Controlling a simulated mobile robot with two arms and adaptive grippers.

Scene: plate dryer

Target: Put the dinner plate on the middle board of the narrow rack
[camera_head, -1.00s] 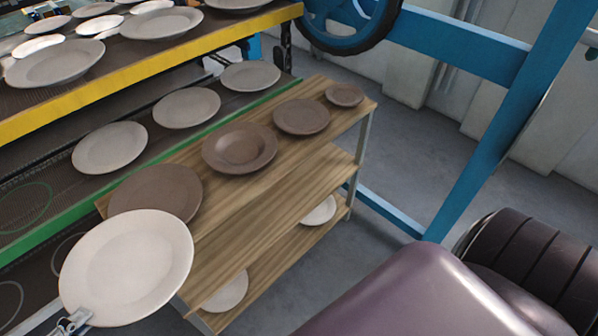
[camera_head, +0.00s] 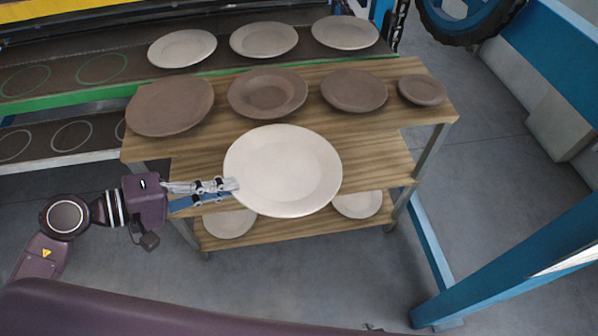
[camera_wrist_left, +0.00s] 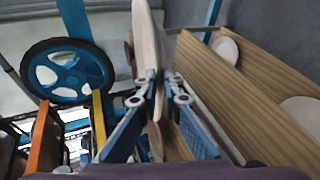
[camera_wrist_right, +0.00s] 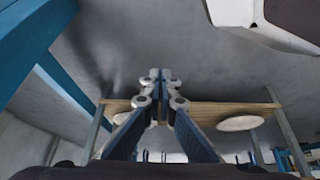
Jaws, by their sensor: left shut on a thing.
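My left gripper (camera_head: 232,186) is shut on the rim of the large cream dinner plate (camera_head: 290,172). The plate also shows nearly edge-on between the fingers in the left wrist view (camera_wrist_left: 148,40). In the head view, the plate overlaps the front of the narrow wooden rack (camera_head: 440,112) and hides part of its middle board (camera_head: 385,160). The visible parts of that board are bare. I cannot tell whether the plate touches the rack. My right gripper (camera_wrist_right: 160,76) appears shut and empty in the right wrist view, with a wooden board beyond its tips.
Several brown plates (camera_head: 170,106) stand along the rack's top board. Two pale plates (camera_head: 230,222) (camera_head: 358,204) lie on the bottom board. Behind is a green-edged shelf (camera_head: 60,100) with pale plates. A blue beam (camera_head: 510,250) stands at right. Floor in front is clear.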

